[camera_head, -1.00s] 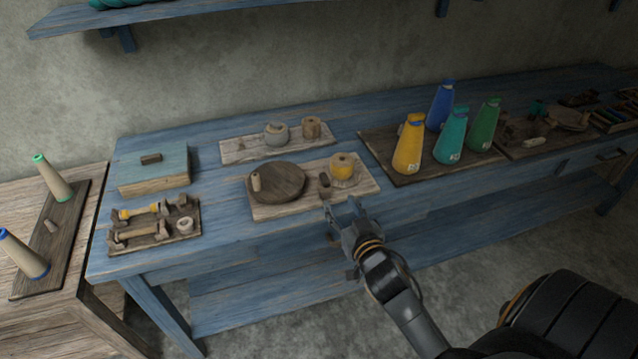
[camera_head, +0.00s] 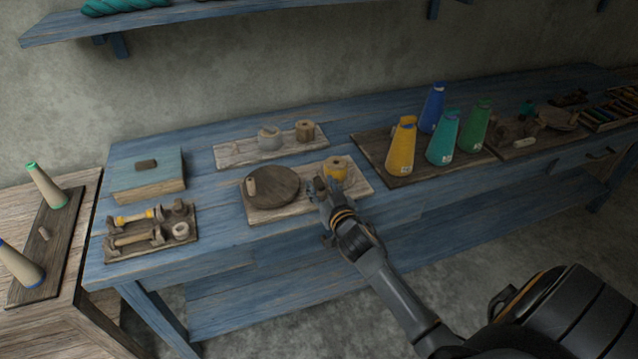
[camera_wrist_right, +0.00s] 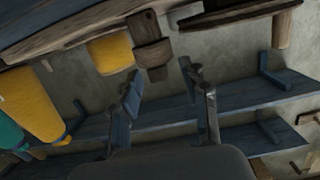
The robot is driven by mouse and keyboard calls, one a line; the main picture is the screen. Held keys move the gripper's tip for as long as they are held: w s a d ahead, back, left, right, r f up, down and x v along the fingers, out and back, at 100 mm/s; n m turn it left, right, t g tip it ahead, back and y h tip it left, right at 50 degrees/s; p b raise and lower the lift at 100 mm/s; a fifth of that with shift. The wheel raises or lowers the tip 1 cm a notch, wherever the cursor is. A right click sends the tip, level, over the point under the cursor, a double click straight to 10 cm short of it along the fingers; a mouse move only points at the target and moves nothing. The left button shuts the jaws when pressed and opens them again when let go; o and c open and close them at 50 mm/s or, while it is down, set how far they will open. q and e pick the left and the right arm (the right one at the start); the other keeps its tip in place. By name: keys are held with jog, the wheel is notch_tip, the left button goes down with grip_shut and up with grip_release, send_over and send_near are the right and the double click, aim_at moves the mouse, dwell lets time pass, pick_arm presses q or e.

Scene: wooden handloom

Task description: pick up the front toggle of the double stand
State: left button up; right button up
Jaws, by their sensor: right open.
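A small brown wooden piece (camera_wrist_right: 153,54), seemingly the double stand, shows in the right wrist view between the yellow spool (camera_wrist_right: 110,53) and the dark round disc (camera_wrist_right: 222,14). A narrower part (camera_wrist_right: 144,26) lies against it, perhaps a toggle; I cannot tell which is the front one. In the head view my right gripper (camera_head: 320,191) is over the front part of the pale board (camera_head: 292,207), and it largely hides this piece. My right gripper (camera_wrist_right: 163,82) is open, with nothing between its fingers, and the piece lies beyond the fingertips. My left gripper is not in view.
On the pale board, the round disc (camera_head: 272,188) with an upright peg is left of my gripper, and the yellow spool (camera_head: 336,169) is close behind it. Yellow, blue, teal and green cones stand right. A tool tray (camera_head: 151,243) is left.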

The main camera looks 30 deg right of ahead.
jog(key=shift+c, duration=0.2)
jog(key=c, duration=0.8)
jog(key=shift+r, duration=0.1)
